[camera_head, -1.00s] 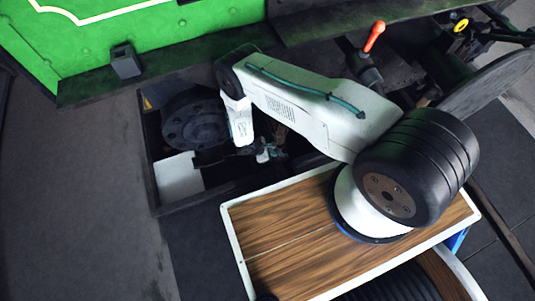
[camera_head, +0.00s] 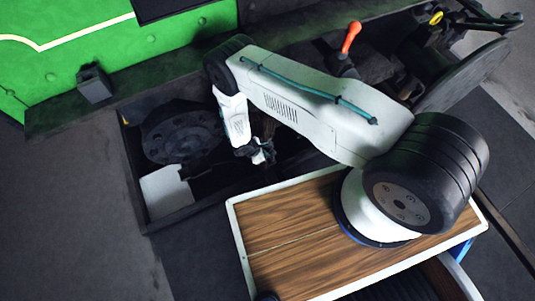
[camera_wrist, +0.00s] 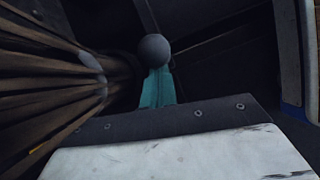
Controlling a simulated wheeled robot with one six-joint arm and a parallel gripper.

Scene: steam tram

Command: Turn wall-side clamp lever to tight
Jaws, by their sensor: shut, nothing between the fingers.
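My gripper (camera_head: 262,152) reaches down into a dark open pit in the head view, its fingers small and partly in shadow. In the wrist view my gripper (camera_wrist: 157,88) shows as teal fingers, shut and empty. A grey ball knob (camera_wrist: 153,48) sits at their tips, with a thin grey rod (camera_wrist: 146,14) running up behind it. Whether the fingers touch the knob I cannot tell. An upright lever with an orange-red handle (camera_head: 350,38) stands behind my arm. I cannot tell which of these is the wall-side clamp lever; no tight mark is legible.
A brown ribbed bundle (camera_wrist: 45,85) lies close to the left of the fingers. The pit holds a dark round flanged part (camera_head: 180,132) and a white sheet (camera_head: 166,190). A green riveted panel (camera_head: 75,60) stands behind. The floor at left (camera_head: 70,220) is clear.

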